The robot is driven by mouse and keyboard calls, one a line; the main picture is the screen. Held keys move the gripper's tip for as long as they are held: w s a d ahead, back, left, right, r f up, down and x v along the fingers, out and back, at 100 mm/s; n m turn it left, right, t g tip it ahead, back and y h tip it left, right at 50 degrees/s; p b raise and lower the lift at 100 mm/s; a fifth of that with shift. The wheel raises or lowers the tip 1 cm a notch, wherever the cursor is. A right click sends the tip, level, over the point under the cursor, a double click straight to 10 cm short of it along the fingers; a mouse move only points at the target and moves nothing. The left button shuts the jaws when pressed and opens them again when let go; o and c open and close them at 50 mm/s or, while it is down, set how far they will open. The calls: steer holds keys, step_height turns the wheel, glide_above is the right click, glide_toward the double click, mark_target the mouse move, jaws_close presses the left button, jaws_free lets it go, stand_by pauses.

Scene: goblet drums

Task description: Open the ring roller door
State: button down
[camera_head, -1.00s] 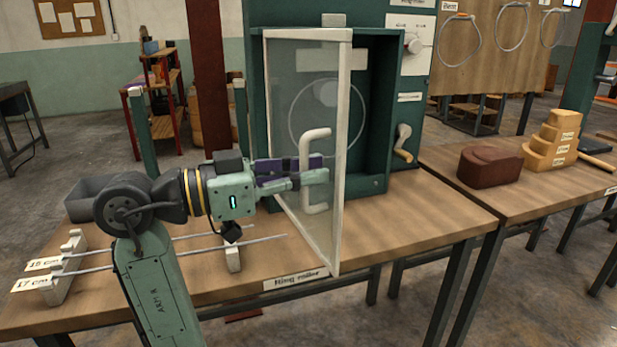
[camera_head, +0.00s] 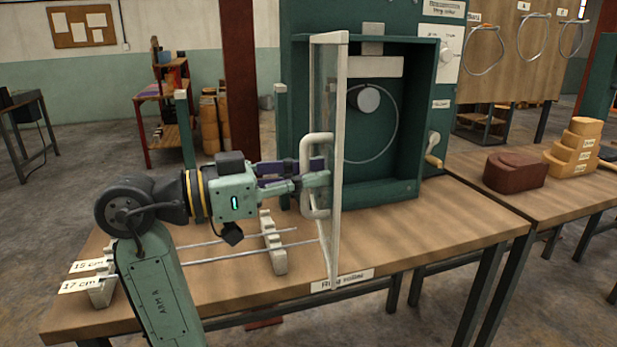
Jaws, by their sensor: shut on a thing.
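The ring roller (camera_head: 438,110) is a dark green cabinet standing on the wooden table. Its door (camera_head: 333,240), a clear panel in a pale frame, is swung open and stands out toward me, seen nearly edge-on. The white C-shaped handle (camera_head: 305,150) is on the door's left side. My gripper (camera_head: 322,178) is shut on the handle at about its middle. The handle partly hides behind the fingers. Inside the open cabinet, a round roller and a thin ring (camera_head: 370,155) are plainly visible.
Rods lie on notched racks (camera_head: 273,245) on the table (camera_head: 430,225), below my arm. A crank (camera_head: 433,150) is on the cabinet's right side. A brown block (camera_head: 514,170) and stepped yellow blocks (camera_head: 574,150) stand on the right table.

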steer(key=shift+s+f, duration=0.1)
steer(key=shift+s, duration=0.05)
steer(key=c, duration=1.9)
jaws_free()
steer(key=shift+a, duration=0.2)
steer(key=v, duration=1.1)
steer(key=shift+s+a, duration=0.15)
steer(key=shift+a, duration=0.15)
